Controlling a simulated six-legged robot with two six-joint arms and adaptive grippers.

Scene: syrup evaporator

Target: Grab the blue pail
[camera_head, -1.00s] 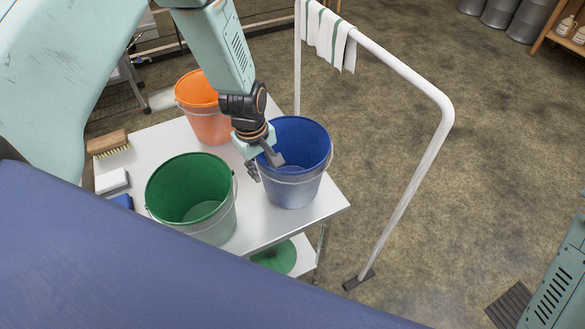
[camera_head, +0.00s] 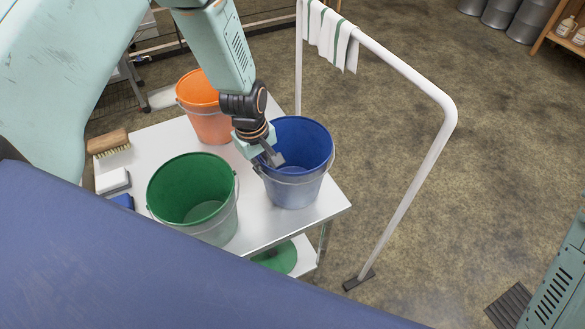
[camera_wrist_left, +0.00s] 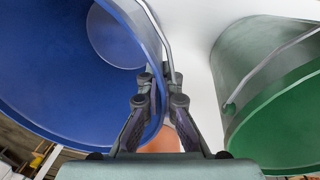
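The blue pail (camera_head: 296,192), blue inside and grey-silver outside, stands upright at the right end of the white-topped cart (camera_head: 245,240). My left gripper (camera_head: 266,165) reaches down to its near-left rim, with one finger inside the pail and the other outside. The left wrist view shows the blue pail (camera_wrist_left: 50,70) filling the left, with its wall and rim between the fingers of my left gripper (camera_wrist_left: 160,88), which sit close against it. The gripper looks shut on the rim. The outer fingertip is mostly hidden in the head view. My right gripper is out of view.
A green pail (camera_head: 215,228) stands just left of the blue one, and an orange pail (camera_head: 207,122) behind. A brush (camera_head: 108,142) and a white block (camera_head: 113,181) lie at the cart's left. A white rail (camera_head: 412,180) with a striped towel stands right of the cart.

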